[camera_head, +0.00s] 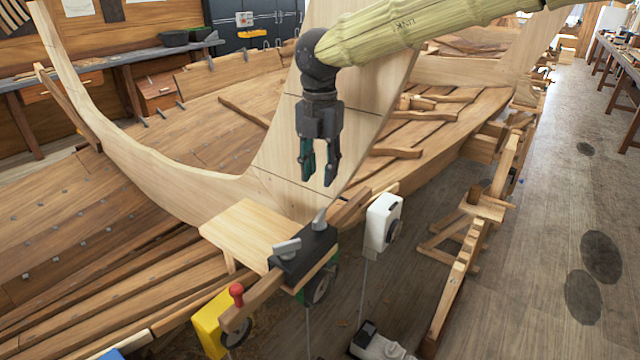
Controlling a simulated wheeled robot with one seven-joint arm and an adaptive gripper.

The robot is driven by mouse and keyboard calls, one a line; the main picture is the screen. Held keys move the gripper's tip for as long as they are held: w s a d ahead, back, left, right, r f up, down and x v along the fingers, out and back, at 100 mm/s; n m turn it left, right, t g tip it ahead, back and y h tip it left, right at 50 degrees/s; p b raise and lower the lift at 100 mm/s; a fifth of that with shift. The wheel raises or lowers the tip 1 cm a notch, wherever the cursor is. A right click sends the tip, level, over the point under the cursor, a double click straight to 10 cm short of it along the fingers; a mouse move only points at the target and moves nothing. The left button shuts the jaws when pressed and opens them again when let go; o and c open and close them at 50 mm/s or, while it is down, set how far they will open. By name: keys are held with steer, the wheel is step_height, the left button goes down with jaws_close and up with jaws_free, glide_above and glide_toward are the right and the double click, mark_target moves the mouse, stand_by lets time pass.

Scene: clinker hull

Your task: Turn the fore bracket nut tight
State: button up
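My gripper (318,178) hangs pointing down in front of the pale upright timber. Its two dark green fingers are apart with nothing between them. Below it, a black bracket (306,255) sits at the outer end of a wooden board. Two grey lever-like pieces, which may be the nuts, stand on the bracket. One grey piece (287,248) lies at its near left, and the other grey piece (320,219) rises at its far right, below my fingertips. My gripper appears apart from both. I cannot tell which is the fore nut.
A yellow device (212,323) with a red knob (237,293) is at the lower left of the bracket. A white box (383,221) is to its right. The pale upright timber (283,165) stands close behind my gripper. Open floor (540,230) lies at the right.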

steer(key=shift+r, duration=0.45)
steer(key=n+t+h+b, duration=0.3)
steer(key=n+b, duration=0.5)
steer(key=n, duration=2.8)
glide_toward(320, 214)
steer(key=shift+t+y, duration=0.6)
steer(key=x, duration=0.3)
steer(key=p+x, duration=0.1)
steer(key=x, duration=0.1)
steer(key=s+d+x, duration=0.1)
steer(key=x, duration=0.2)
steer(key=shift+w+f+p, duration=0.1)
steer(key=shift+f+p, duration=0.25)
steer(key=shift+f, duration=0.15)
